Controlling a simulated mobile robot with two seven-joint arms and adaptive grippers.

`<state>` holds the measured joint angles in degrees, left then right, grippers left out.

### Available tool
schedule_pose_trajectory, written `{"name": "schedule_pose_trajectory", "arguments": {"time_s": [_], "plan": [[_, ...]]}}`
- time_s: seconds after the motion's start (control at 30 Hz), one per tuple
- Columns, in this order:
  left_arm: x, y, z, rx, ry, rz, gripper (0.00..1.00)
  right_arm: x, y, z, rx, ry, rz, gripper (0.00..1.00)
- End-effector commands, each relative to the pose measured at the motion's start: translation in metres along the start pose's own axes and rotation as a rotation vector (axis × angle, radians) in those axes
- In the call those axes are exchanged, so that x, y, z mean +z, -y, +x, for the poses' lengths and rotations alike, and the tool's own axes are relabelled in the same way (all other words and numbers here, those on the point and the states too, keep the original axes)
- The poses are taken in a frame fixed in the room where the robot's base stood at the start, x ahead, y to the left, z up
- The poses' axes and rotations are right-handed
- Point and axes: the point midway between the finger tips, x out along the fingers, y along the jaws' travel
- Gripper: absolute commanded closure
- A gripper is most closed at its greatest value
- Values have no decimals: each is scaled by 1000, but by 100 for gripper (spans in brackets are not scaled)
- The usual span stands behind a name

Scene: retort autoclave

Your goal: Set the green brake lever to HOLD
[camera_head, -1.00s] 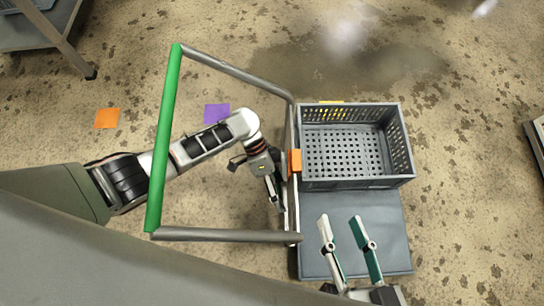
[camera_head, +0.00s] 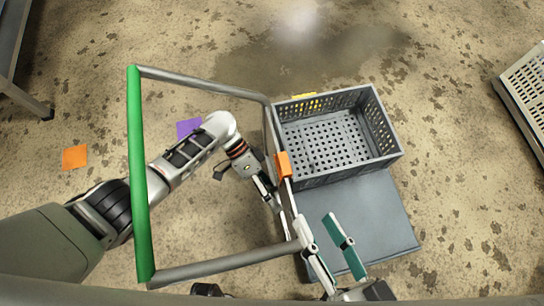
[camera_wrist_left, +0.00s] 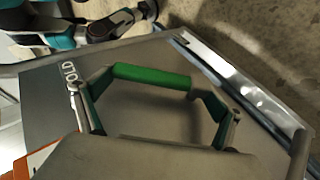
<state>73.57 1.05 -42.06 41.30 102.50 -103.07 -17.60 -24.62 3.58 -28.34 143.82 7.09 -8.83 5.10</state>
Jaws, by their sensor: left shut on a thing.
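The green brake lever (camera_wrist_left: 150,77) shows in the left wrist view as a short green bar over a grey panel (camera_wrist_left: 45,120). Lettering (camera_wrist_left: 72,85) that seems to read HOLD stands left of it, partly covered. In the head view my left gripper (camera_head: 272,200) is at the cart's handle-side wall; the lever is hidden there. My right gripper (camera_head: 318,232) is open and empty over the cart's bare deck (camera_head: 385,220).
The cart's push handle has a long green bar (camera_head: 138,180) above my left arm. A grey perforated crate (camera_head: 345,178) sits on the cart, with an orange block (camera_head: 283,165) beside it.

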Motion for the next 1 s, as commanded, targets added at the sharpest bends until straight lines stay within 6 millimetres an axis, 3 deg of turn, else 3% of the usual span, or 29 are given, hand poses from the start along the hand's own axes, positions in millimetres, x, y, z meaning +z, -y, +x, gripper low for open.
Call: {"name": "schedule_pose_trajectory", "arguments": {"time_s": [0.43,1.0], "plan": [[-1,0,-8,0,-5,-3,0,-1,-3,1,6,-1,-4,60],[-1,0,-108,1,-5,-4,0,0,-2,0,4,1,-4,60]]}}
